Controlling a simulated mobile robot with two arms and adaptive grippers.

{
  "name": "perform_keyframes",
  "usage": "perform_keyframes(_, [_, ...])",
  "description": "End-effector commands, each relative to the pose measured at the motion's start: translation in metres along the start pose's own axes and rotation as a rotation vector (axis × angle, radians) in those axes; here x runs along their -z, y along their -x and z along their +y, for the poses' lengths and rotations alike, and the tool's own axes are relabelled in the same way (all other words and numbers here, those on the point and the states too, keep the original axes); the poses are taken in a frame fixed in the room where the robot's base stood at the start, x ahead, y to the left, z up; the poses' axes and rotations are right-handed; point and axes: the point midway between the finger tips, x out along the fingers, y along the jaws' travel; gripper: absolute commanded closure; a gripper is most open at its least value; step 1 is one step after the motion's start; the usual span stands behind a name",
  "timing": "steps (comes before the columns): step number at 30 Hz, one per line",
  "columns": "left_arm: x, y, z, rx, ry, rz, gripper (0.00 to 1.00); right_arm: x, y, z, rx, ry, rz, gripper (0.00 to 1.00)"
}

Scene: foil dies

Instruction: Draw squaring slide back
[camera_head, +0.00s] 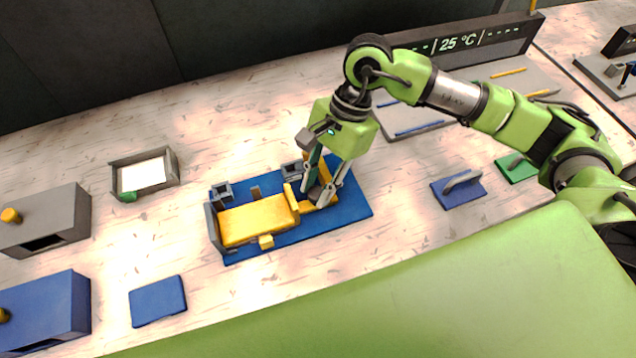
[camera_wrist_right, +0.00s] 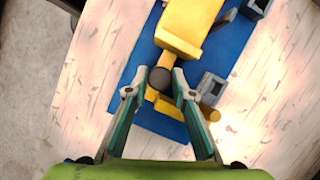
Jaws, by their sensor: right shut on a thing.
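A blue base plate (camera_head: 350,207) lies on the bench and carries yellow slide parts. A wide yellow slab (camera_head: 255,220) lies along it, with a dark grey end wall (camera_head: 213,228) at its left. A raised yellow crosspiece (camera_head: 291,196) stands at the slab's right end; it also shows in the right wrist view (camera_wrist_right: 178,43). My right gripper (camera_head: 318,192) reaches down over the right part of the plate. In the right wrist view its fingers (camera_wrist_right: 160,80) are shut on a dark round knob (camera_wrist_right: 159,77) beside the crosspiece. The fingers partly hide the yellow piece below the knob. My left gripper is not in view.
Grey hollow blocks (camera_head: 222,194) stand along the plate's back edge. A small tray (camera_head: 145,174) with a white sheet, a grey box (camera_head: 48,221), a blue box (camera_head: 45,312) and a blue pad (camera_head: 158,301) lie left. Handled blue (camera_head: 458,189) and green (camera_head: 517,168) blocks lie right.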

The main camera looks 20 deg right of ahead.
Motion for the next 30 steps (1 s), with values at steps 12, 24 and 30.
perform_keyframes(12, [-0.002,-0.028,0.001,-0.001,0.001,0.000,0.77,0.030,0.011,0.013,0.003,0.000,0.002,1.00])
perform_keyframes(24, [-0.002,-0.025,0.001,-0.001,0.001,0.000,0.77,0.030,0.013,0.013,0.000,-0.002,0.004,0.61])
perform_keyframes(30, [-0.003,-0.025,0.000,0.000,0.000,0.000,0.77,0.029,0.013,0.013,0.000,-0.001,0.002,0.61])
